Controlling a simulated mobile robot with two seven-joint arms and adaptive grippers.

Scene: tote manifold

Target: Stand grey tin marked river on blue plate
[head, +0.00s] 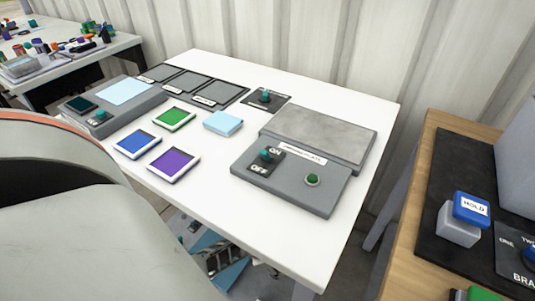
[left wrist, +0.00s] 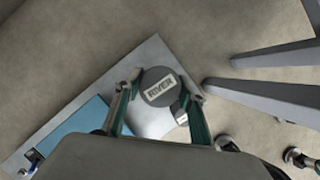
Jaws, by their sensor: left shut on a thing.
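My left gripper (left wrist: 161,91) is shut on the grey tin (left wrist: 153,77) in the left wrist view. The tin's round face shows a white label reading RIVER. The floor lies beyond it. The blue plate (head: 137,143), a blue square with a pale rim, lies flat and empty on the white table in the head view. A large grey part of my arm fills the lower left there. My right gripper is in neither view.
A green plate (head: 174,118) and a purple plate (head: 173,163) lie near the blue one. A light blue block (head: 223,123) sits to their right. A grey switch unit (head: 290,182) takes the table's right side. Dark trays (head: 188,83) line the back. The front corner is clear.

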